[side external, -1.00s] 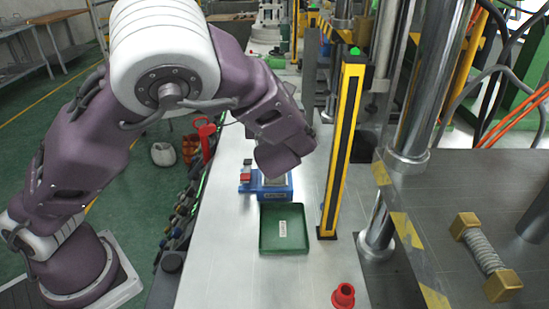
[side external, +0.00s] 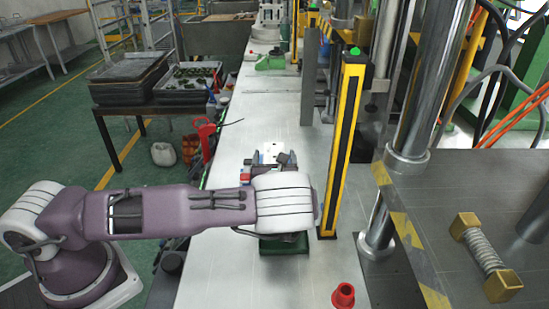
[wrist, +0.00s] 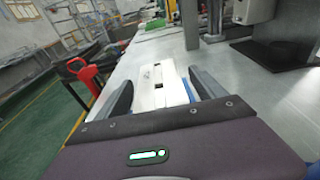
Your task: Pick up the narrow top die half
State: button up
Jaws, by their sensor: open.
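In the wrist view a pale block with dark slots (wrist: 172,92), apparently the die, shows between the two dark fingers of my gripper (wrist: 160,79). The fingers are apart, one on each side of it, and I see no contact. I cannot tell where the narrow top half ends and what lies below begins. A blue part, apparently a holder (wrist: 187,88), shows beside the block. In the side view my gripper (side external: 271,160) is low over this spot, and my wrist hides most of the blue holder and die.
A green tray (side external: 284,247) lies on the bench, mostly under my wrist. A yellow and black post (side external: 343,150) stands close on the right. A red cone-like part (side external: 343,296) is at the front.

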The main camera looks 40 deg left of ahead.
grip_shut()
jog(key=shift+r, duration=0.1)
notch_tip(320, 180, up, 9)
jog(key=s+d+f+n+g+y, duration=0.1)
jog(key=s+d, duration=0.2)
jog(key=s, duration=0.3)
jog(key=s+d+f+n+g+y, duration=0.1)
jog(key=s+d, duration=0.1)
jog(key=s, duration=0.5)
notch_tip(320, 180, up, 3)
jog(key=m+t+h, duration=0.2)
send_over(275, 155)
jog(key=shift+a, duration=0.1)
